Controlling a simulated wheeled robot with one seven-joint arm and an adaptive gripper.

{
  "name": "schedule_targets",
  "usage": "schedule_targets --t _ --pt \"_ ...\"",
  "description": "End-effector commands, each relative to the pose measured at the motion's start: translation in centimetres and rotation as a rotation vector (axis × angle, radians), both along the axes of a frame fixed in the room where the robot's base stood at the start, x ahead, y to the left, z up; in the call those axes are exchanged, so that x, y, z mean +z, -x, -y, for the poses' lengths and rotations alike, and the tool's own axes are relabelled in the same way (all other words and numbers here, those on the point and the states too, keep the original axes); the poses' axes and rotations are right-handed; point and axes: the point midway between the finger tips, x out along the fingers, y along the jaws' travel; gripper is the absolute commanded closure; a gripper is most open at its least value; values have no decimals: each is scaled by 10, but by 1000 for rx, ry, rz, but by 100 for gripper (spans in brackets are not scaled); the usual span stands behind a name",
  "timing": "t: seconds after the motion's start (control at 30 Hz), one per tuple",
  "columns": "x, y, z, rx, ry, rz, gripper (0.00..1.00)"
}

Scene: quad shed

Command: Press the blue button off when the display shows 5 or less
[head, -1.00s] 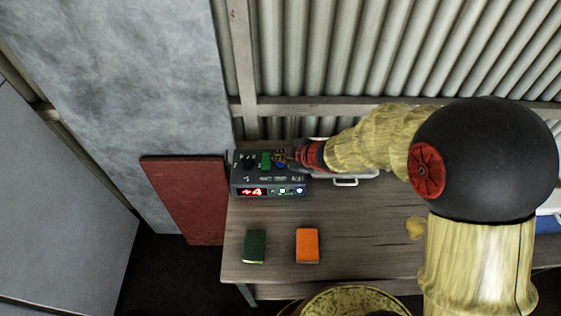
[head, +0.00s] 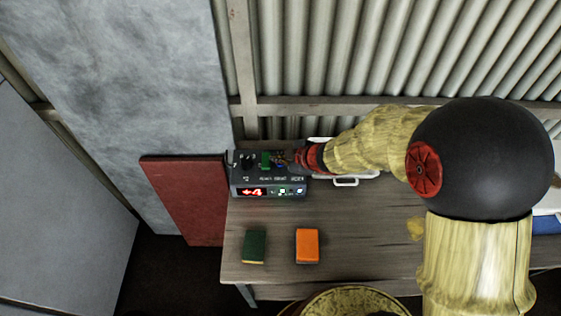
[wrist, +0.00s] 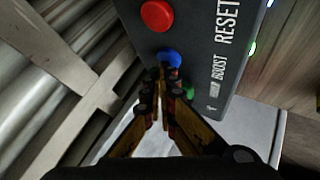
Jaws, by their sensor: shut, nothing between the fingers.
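The dark control box (head: 270,187) stands at the back left of the wooden table. Its red display (head: 251,192) appears to read +4. In the wrist view the blue button (wrist: 168,57) sits on the box face, between a red button (wrist: 157,15) and a partly hidden green button (wrist: 188,91). My gripper (wrist: 161,72) is shut and empty, its fingertips right at the near edge of the blue button. I cannot tell whether they touch it. In the head view my gripper (head: 287,160) reaches over the box from the right and hides part of its top.
A green block (head: 254,246) and an orange block (head: 307,245) lie on the table (head: 360,230) in front of the box. A white tray (head: 346,182) with a handle lies under my arm. A corrugated wall (head: 340,50) rises behind.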

Motion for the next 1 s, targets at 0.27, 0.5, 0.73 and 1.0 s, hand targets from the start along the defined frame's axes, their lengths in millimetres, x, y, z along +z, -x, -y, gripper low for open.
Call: schedule_targets --t 0.27,0.5,0.73,1.0 --pt "-4 0 0 -1 -1 0 100" --pt "-5 0 0 -1 -1 0 100" --pt "-3 0 0 -1 0 -2 100" --pt "10 0 0 -1 -1 0 100"
